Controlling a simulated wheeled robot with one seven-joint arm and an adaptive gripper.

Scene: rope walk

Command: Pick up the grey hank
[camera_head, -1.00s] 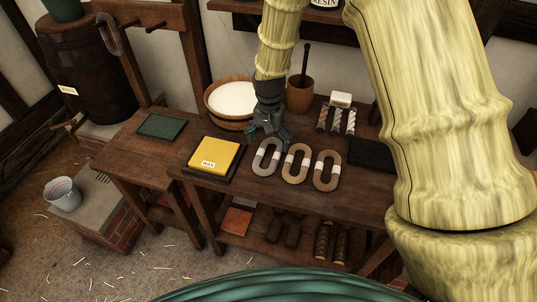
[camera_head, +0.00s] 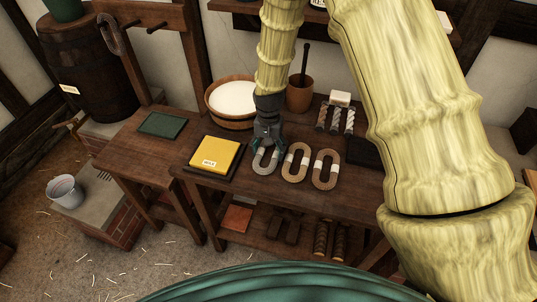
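The grey hank (camera_head: 265,160) lies on the dark wooden bench, leftmost in a row of three oval hanks with white bands. My gripper (camera_head: 267,143) is directly over its far end, pointing down, with fingers at or very near the hank. The gripper hides the hank's far end. The fingers look apart, but whether they touch the hank or are closing on it cannot be told. Two tan hanks, a middle one (camera_head: 296,162) and a right one (camera_head: 326,169), lie just to the right.
A yellow wax block (camera_head: 216,152) sits left of the grey hank. A wooden tub of white stuff (camera_head: 232,99) and a mortar with pestle (camera_head: 299,94) stand behind. Short rope pieces (camera_head: 335,119) and a white block (camera_head: 340,98) lie back right. A green pad (camera_head: 162,124) is far left.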

